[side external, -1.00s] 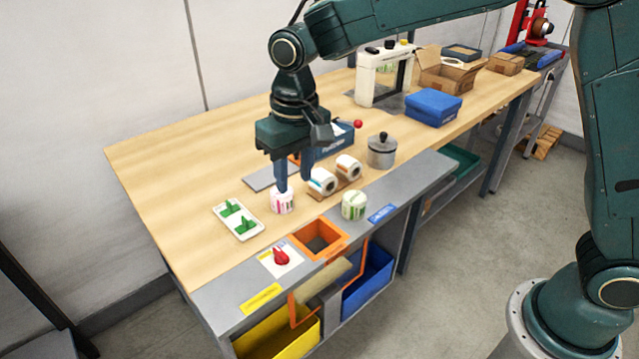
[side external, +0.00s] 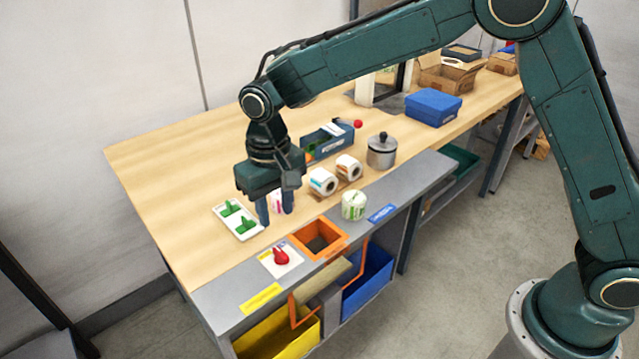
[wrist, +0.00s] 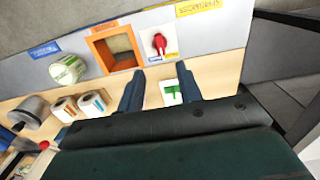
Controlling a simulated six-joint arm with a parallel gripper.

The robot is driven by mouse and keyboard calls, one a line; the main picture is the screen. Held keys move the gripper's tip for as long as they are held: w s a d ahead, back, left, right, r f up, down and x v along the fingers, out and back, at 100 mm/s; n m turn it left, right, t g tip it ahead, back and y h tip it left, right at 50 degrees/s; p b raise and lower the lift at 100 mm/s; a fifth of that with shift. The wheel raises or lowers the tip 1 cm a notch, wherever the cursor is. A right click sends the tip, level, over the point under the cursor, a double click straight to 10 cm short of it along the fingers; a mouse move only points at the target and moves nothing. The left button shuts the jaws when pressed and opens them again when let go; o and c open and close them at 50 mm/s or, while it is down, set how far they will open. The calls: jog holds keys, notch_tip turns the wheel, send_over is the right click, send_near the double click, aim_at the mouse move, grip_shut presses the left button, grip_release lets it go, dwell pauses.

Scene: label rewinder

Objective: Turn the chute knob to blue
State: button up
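The red chute knob (side external: 281,257) sits on a white plate (side external: 292,265) on the grey front strip, left of the orange-framed chute opening (side external: 318,239). It also shows in the wrist view (wrist: 159,42), ahead of my fingers. I cannot tell exactly which setting it points to. My gripper (side external: 268,211) points down above the table, behind the knob and apart from it. In the wrist view my fingers (wrist: 160,86) are spread with nothing held between them. A tan flap (side external: 326,283) slants below the opening, between the yellow bin (side external: 280,338) and the blue bin (side external: 367,277).
A white tray with green pieces (side external: 222,212) lies just left of my gripper. A pink-printed roll (side external: 287,204) is partly hidden behind it. A green-printed roll (side external: 354,205), two more rolls and a grey lidded pot (side external: 381,151) stand to the right.

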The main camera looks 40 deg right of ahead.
aim_at(281, 252)
notch_tip(281, 252, down, 11)
jog(key=shift+r, duration=0.1)
dwell(0.4)
grip_shut()
